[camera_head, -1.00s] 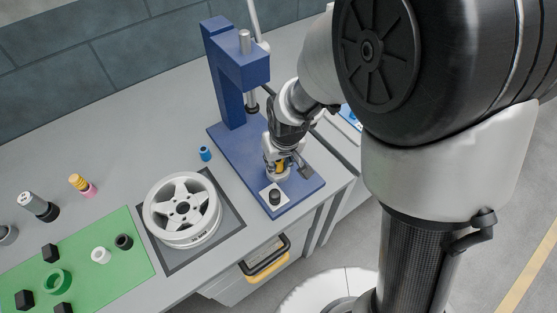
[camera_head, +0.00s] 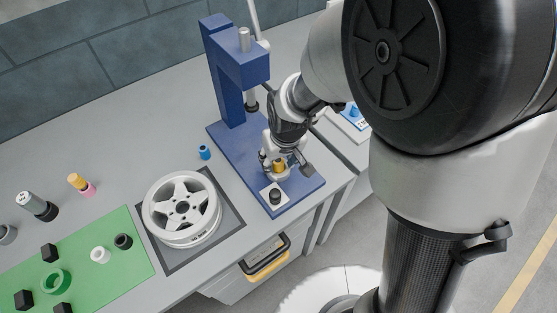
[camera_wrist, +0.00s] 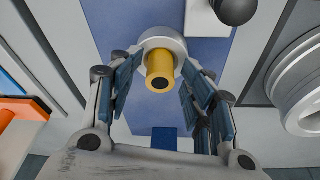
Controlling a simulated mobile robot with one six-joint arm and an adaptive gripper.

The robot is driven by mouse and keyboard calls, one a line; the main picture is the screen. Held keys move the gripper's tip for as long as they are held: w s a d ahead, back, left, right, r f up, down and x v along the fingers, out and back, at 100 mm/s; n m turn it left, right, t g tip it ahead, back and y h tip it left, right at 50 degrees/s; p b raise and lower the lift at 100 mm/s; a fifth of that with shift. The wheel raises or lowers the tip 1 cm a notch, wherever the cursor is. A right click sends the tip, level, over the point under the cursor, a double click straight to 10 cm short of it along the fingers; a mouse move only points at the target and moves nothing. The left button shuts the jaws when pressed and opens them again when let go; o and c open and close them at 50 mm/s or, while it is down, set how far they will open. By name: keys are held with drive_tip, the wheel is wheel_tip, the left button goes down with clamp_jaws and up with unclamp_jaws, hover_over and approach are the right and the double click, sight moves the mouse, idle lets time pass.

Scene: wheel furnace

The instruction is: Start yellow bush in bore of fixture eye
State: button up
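The yellow bush (camera_head: 279,166) stands at the white fixture eye (camera_head: 281,177) on the blue press base. In the wrist view the bush (camera_wrist: 160,72) projects toward the camera from the middle of the pale round eye (camera_wrist: 150,36), with its lower end inside the ring and most of its length outside. It looks roughly in line with the ring; its depth cannot be told. My gripper (camera_wrist: 161,84) is open, one finger on each side of the bush, with gaps visible at both sides. In the head view my gripper (camera_head: 285,157) is just above and behind the bush.
The blue press column (camera_head: 228,80) rises behind my gripper. A black knob (camera_head: 275,196) on a white plate is in front of the eye. The white wheel (camera_head: 182,207) lies on a grey mat to the left. A blue bush (camera_head: 204,152) stands near the wheel.

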drive_tip(key=v, duration=1)
drive_tip(key=s+d+r+m, duration=0.1)
drive_tip(key=s+d+r, duration=0.2)
drive_tip(key=s+d, duration=0.1)
drive_tip(key=s+d+r+m+t, duration=0.1)
drive_tip(key=s+d+r, duration=0.1)
drive_tip(key=s, duration=0.5)
drive_tip(key=s+d+r+m+h, duration=0.1)
drive_tip(key=s+d+r, duration=0.2)
drive_tip(key=s+d, duration=0.2)
drive_tip(key=shift+s+d+r+m+t, duration=0.3)
drive_tip(key=shift+s+m+t, duration=0.05)
drive_tip(key=shift+m+t, duration=0.05)
drive_tip(key=shift+c, duration=0.3)
